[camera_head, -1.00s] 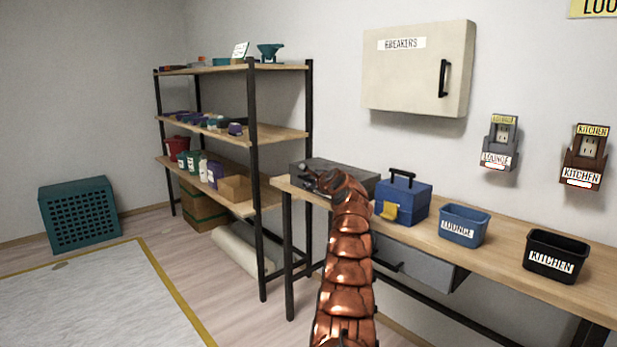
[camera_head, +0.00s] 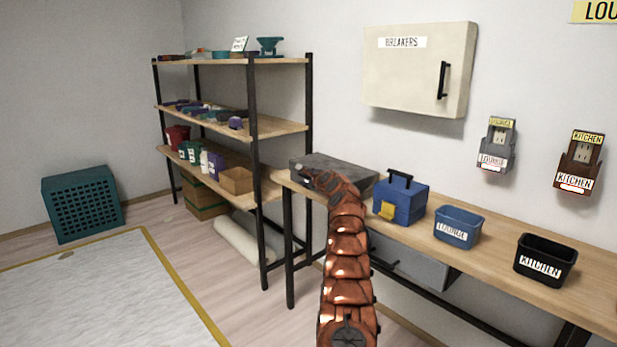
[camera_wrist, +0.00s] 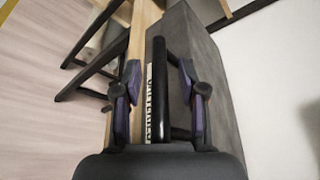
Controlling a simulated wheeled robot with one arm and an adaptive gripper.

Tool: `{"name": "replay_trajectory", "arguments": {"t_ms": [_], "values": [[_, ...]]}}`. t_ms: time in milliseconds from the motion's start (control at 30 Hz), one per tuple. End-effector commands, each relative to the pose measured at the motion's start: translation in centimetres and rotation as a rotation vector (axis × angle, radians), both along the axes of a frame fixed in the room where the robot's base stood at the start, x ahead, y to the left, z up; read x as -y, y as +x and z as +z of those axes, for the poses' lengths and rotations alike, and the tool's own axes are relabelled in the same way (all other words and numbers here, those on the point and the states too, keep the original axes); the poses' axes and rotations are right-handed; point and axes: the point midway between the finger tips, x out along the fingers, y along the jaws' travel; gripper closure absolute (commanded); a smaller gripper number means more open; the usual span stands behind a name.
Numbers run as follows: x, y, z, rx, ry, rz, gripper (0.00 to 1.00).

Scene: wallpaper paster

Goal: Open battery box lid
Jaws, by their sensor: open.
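The battery box (camera_head: 335,168) is a dark grey box at the left end of the wooden workbench, with its lid down. In the wrist view the grey box (camera_wrist: 207,75) has a black bar handle (camera_wrist: 159,80) along its front, beside a white lettered label (camera_wrist: 148,105). My gripper (camera_wrist: 160,88) is open, with one finger on each side of the handle as seen from the wrist. I cannot tell whether the fingers touch it. In the head view my gripper (camera_head: 313,179) is at the front of the box, partly hidden by my copper-coloured arm.
A blue toolbox (camera_head: 402,199) stands just right of the box. The blue lounge bin (camera_head: 457,228) and black kitchen bin (camera_head: 545,260) are farther right on the workbench (camera_head: 495,247). A shelf rack (camera_head: 253,150) stands close on the left.

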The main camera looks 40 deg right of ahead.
Motion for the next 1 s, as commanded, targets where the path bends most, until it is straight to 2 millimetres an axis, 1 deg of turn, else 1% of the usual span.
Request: {"name": "replay_trajectory", "arguments": {"t_ms": [200, 500, 600, 1000], "values": [[0.04, -0.02, -0.04, 0.0, 0.0, 0.0, 0.6], [0.02, -0.01, -0.05, 0.0, 0.0, 0.0, 0.91], [0.02, -0.02, -0.04, 0.0, 0.0, 0.0, 1.0], [0.01, 0.0, -0.04, 0.0, 0.0, 0.0, 1.0]]}}
